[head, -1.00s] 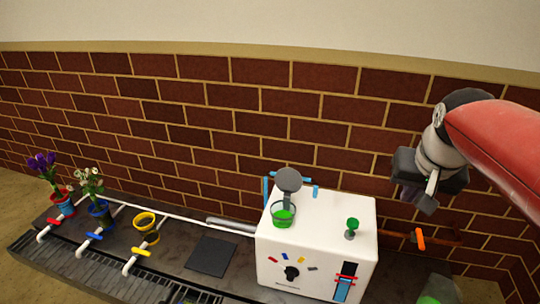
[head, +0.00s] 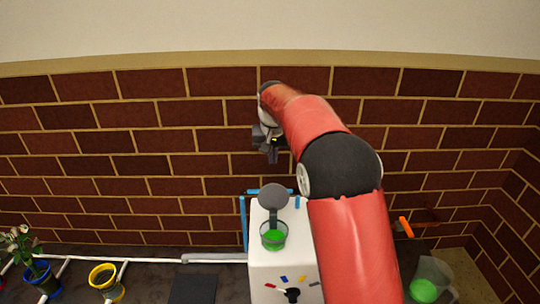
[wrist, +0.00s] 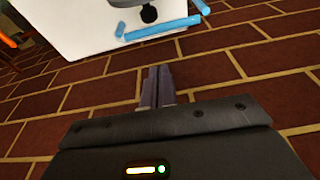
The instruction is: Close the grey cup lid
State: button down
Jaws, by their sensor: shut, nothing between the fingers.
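The grey cup lid (head: 274,196) stands raised, tilted up at the back of a clear cup (head: 273,236) with green contents, on top of the white machine (head: 268,270). My gripper (head: 272,155) is shut and empty, in the air above and behind the lid, in front of the brick wall. In the wrist view my closed fingers (wrist: 157,88) point towards the machine's back edge and its blue pipe (wrist: 163,29). A grey piece of the lid or its hinge shows at the top edge there, only partly in view.
My red arm covers the machine's right side. A clear container with green contents (head: 425,289) stands at the right, below an orange handle (head: 406,227). A white pipe (head: 150,260), a yellow ring pot (head: 106,281) and a blue flower pot (head: 42,277) are at the left.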

aim_at(273, 195)
jog(key=x, duration=0.6)
jog(key=shift+f+b, duration=0.1)
jog(key=shift+b, duration=0.2)
jog(key=shift+s+f, duration=0.1)
jog(key=shift+s, duration=0.3)
jog(key=shift+s+r, duration=0.15)
jog(key=shift+s, duration=0.65)
jog(key=shift+s+r, duration=0.15)
jog(key=shift+s, duration=0.65)
jog(key=shift+b, duration=0.55)
